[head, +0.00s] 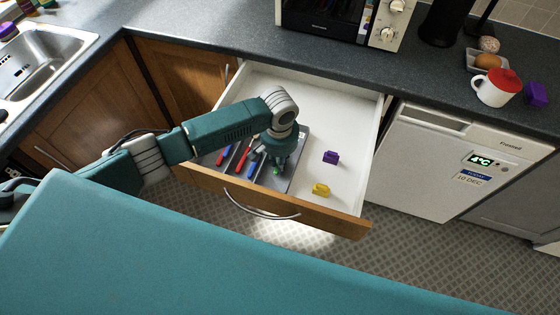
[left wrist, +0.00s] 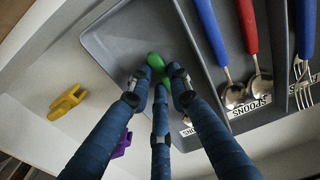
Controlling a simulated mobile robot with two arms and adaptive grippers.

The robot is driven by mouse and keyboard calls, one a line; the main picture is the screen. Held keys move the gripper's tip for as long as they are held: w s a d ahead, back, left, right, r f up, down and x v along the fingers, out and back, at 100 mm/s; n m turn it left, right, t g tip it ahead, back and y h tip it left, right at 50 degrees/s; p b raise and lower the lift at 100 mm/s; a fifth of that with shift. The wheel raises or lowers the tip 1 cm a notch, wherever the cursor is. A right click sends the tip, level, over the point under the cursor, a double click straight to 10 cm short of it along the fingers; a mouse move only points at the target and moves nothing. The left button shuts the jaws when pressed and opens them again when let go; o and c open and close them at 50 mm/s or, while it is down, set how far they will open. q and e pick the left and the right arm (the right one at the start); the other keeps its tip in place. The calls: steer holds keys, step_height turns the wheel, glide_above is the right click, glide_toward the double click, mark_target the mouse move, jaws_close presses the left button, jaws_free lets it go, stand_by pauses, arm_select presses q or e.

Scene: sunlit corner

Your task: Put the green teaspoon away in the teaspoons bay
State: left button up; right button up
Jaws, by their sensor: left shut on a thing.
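The green teaspoon (left wrist: 156,63) shows in the left wrist view as a green handle between my fingertips; the rest of it is mostly hidden by the fingers. My left gripper (head: 279,165), also in the left wrist view (left wrist: 157,85), is shut on it, over the right part of the grey cutlery tray (head: 299,168). In the left wrist view the tray (left wrist: 112,42) has a wide bay under the gripper. A partly covered label (left wrist: 188,130) ending in "OONS" lies beside a finger; I cannot read all of it. My right gripper is not in view.
The tray sits in an open white drawer (head: 345,110). Blue and red-handled spoons (left wrist: 250,30) and forks (left wrist: 303,60) lie in neighbouring bays. A purple clip (head: 331,157) and a yellow clip (head: 320,189) lie on the drawer floor to the right.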

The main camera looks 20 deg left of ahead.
arm_select(q)
steer(key=shift+f, duration=0.3)
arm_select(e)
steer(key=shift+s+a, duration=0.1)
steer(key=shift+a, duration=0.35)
arm_select(q)
steer(key=shift+f, duration=0.1)
steer(key=o, duration=0.9)
steer(key=shift+c, duration=0.2)
steer(key=shift+r, duration=0.4)
step_height(320, 180, up, 12)
steer(key=b, duration=0.1)
steer(key=shift+s, duration=0.25)
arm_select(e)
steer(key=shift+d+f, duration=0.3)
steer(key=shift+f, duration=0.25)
arm_select(q)
steer(key=shift+f, duration=0.1)
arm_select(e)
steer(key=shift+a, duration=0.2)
